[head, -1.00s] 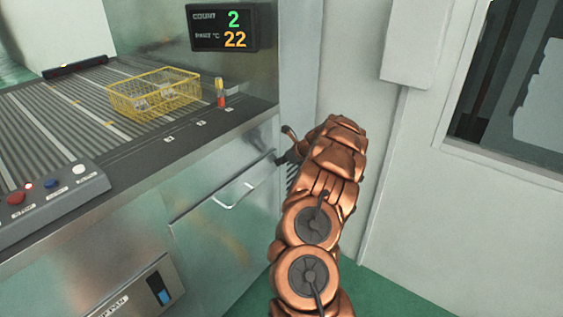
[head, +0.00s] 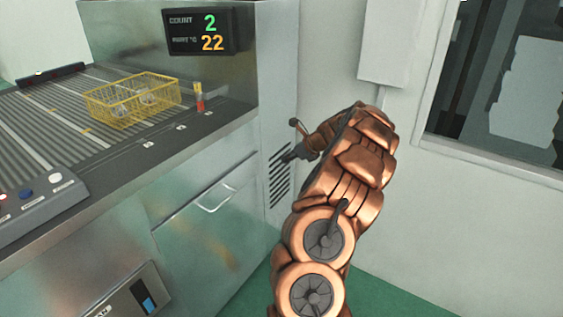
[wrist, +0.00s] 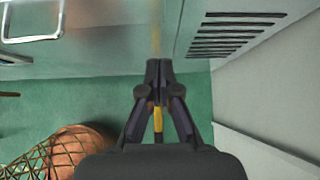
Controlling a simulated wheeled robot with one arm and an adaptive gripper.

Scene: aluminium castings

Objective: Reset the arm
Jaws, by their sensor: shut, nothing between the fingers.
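My copper-coloured arm rises at the centre right of the head view and bends over to the left at its top. My gripper (head: 286,159) is at the arm's end, in front of the machine's side with the vent slots. In the wrist view my gripper (wrist: 158,64) is shut with its fingertips together and nothing between them. Green floor shows below and around it.
A yellow wire basket (head: 132,99) with metal parts stands on the ribbed conveyor (head: 40,130). A display (head: 205,32) reads 2 and 22. A window (head: 510,90) is at right.

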